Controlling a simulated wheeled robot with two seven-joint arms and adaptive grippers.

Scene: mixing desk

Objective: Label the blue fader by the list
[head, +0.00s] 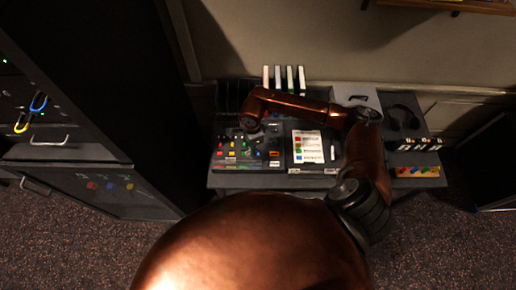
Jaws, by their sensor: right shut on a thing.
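The mixing desk (218,160) lies at the left of the table, with small coloured caps in red, yellow, green and orange on it. I cannot clearly make out the blue fader among them. The list (309,147) is a white sheet with red, orange, green and blue rows, lying right of the mixing desk. My right arm reaches over the table from the right. My right gripper (249,125) is above the back part of the mixing desk. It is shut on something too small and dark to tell. My left gripper is not in view.
A white stick-like item (333,153) lies beside the list. Headphones (403,119), a black-and-white row of blocks (420,145) and a wooden tray (402,172) with coloured pieces are at the right. A pale box (355,95) and upright white-topped pieces (284,76) stand at the back.

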